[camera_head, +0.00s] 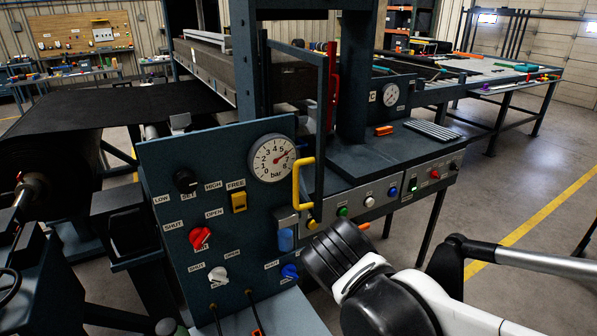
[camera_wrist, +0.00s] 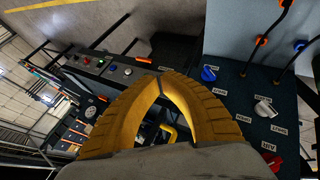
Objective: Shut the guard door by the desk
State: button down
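The guard door (camera_head: 321,120) is a dark blue-grey frame beside the gauge panel. In the head view it stands out at an angle to the machine, seen nearly edge-on, and looks open. A yellow handle (camera_head: 297,183) is on its near side. The desk (camera_head: 385,200) with coloured buttons is just right of it. My gripper (camera_wrist: 160,82) has yellow ridged fingers whose tips meet, with nothing seen between the tips. A yellow bar, likely the handle (camera_wrist: 169,132), shows beyond the gap between the fingers, apart from them. In the head view my dark wrist hides the fingers, below the handle.
The gauge panel (camera_head: 158,175) left of the door carries a red knob (camera_head: 200,238), a white knob (camera_head: 217,274) and a blue knob (camera_head: 290,271). Cables hang at its foot. A red bar (camera_head: 332,85) stands behind the door. Open floor (camera_head: 530,210) lies to the right.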

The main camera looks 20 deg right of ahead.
jog(key=w+r+n+t+h, duration=0.1)
jog(key=w+n+h, duration=0.1)
jog(key=w, duration=0.2)
jog(key=n+t+h, duration=0.4)
jog(key=t+h, duration=0.1)
jog(key=t, duration=0.1)
send_near(312, 175)
jog(key=b+x, duration=0.2)
jog(key=x, duration=0.4)
jog(key=shift+w+d+r, duration=0.1)
jog(key=shift+d+r, duration=0.05)
